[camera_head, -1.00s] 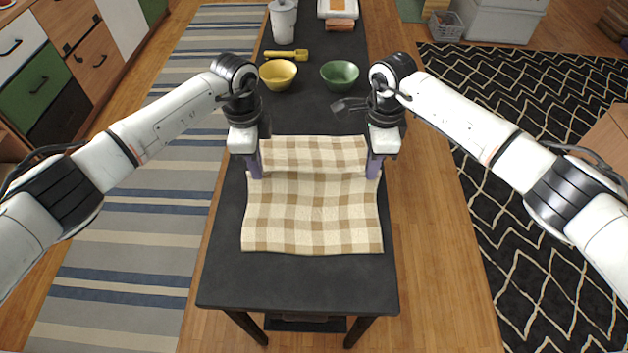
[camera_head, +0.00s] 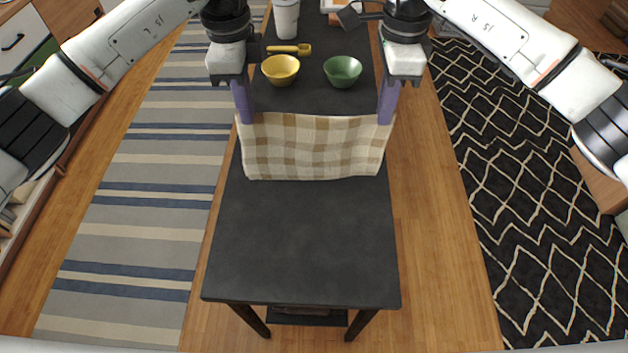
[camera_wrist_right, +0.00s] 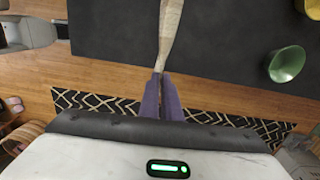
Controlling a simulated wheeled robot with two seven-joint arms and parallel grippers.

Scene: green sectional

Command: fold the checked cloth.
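The checked cloth (camera_head: 313,150), tan and cream, hangs between my two grippers, its top edge stretched between them. It appears lifted, with its lower edge at or near the dark table; I cannot tell whether that edge touches. My left gripper (camera_head: 245,120) is shut on the cloth's upper left corner. My right gripper (camera_head: 386,120) is shut on its upper right corner. In the right wrist view, the purple fingers of the right gripper (camera_wrist_right: 161,80) are closed together on the cloth (camera_wrist_right: 170,30), which is seen edge-on.
The dark table (camera_head: 305,245) is bare in front of the cloth. Behind it stand a yellow bowl (camera_head: 281,70), a green bowl (camera_head: 342,71), a yellow utensil (camera_head: 290,49) and a white cup (camera_head: 286,18). The green bowl also shows in the wrist view (camera_wrist_right: 287,64).

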